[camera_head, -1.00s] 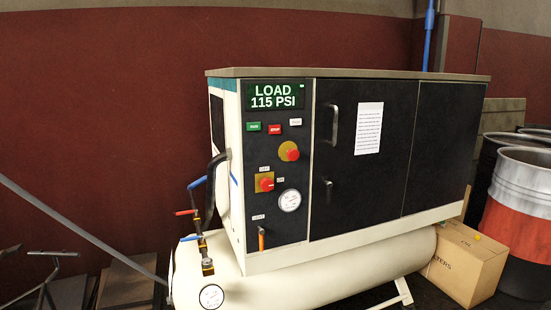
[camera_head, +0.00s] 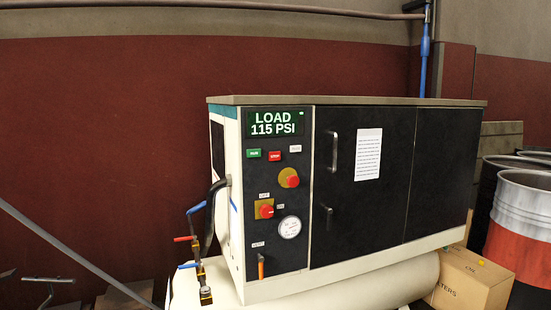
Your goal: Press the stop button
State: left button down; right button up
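Below are a round red knob on a yellow disc (camera_head: 289,178) and a red rotary switch on a yellow plate (camera_head: 264,209). The compressor (camera_head: 350,190) stands in the middle of the view with its panel facing me. Neither of my grippers is in view.
Black and red metal drums (camera_head: 520,225) and a cardboard box (camera_head: 468,278) stand at the right. Pipes and valves (camera_head: 202,270) project at the compressor's left. A grey bar (camera_head: 75,255) slants across the lower left.

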aim_at(273, 156)
jog(key=k, duration=0.65)
jog(key=z, duration=0.8)
jog(key=i, duration=1.9)
jog(key=u, duration=1.05)
jog(key=i, duration=0.55)
jog(key=u, duration=0.45)
